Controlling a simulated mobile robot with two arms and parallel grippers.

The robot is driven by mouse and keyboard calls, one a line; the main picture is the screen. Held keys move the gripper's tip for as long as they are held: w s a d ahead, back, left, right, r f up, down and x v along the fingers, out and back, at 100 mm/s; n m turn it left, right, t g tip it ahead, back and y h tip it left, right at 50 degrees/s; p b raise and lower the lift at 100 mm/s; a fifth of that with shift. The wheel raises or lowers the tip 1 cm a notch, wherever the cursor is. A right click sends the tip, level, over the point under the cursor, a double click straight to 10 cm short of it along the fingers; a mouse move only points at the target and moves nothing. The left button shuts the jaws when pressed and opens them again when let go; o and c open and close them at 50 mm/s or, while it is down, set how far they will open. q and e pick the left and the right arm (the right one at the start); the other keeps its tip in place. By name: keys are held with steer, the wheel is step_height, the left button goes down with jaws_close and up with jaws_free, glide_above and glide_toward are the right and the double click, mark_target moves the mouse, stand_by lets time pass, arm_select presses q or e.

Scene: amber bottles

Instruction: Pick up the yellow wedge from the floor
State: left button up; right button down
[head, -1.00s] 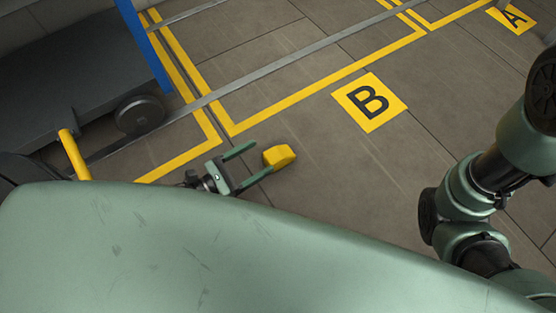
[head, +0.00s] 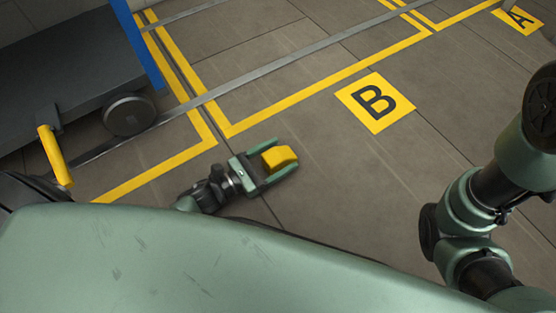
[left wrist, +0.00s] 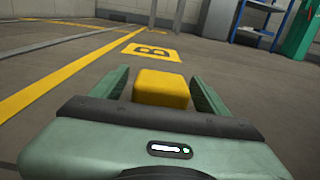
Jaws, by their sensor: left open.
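The yellow wedge (head: 279,158) lies on the floor in the head view, in front of my body and below the yellow B marker. My left gripper (head: 282,160) is open, with one finger on each side of the wedge. In the left wrist view the wedge (left wrist: 161,89) sits between the two green fingers (left wrist: 160,88), with a gap visible on each side. The wedge's underside is hidden. My right arm shows at the right of the head view, but its gripper is out of view.
A dark cart (head: 70,75) with a wheel and a blue post (head: 138,45) stands at the upper left. Yellow floor lines and a flat B marker (head: 375,102) lie beyond the wedge. The floor right of the wedge is clear. A blue rack (left wrist: 262,20) stands far off in the left wrist view.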

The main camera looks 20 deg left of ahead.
arm_select(q)
jaws_close()
steer(key=shift+r, duration=0.1)
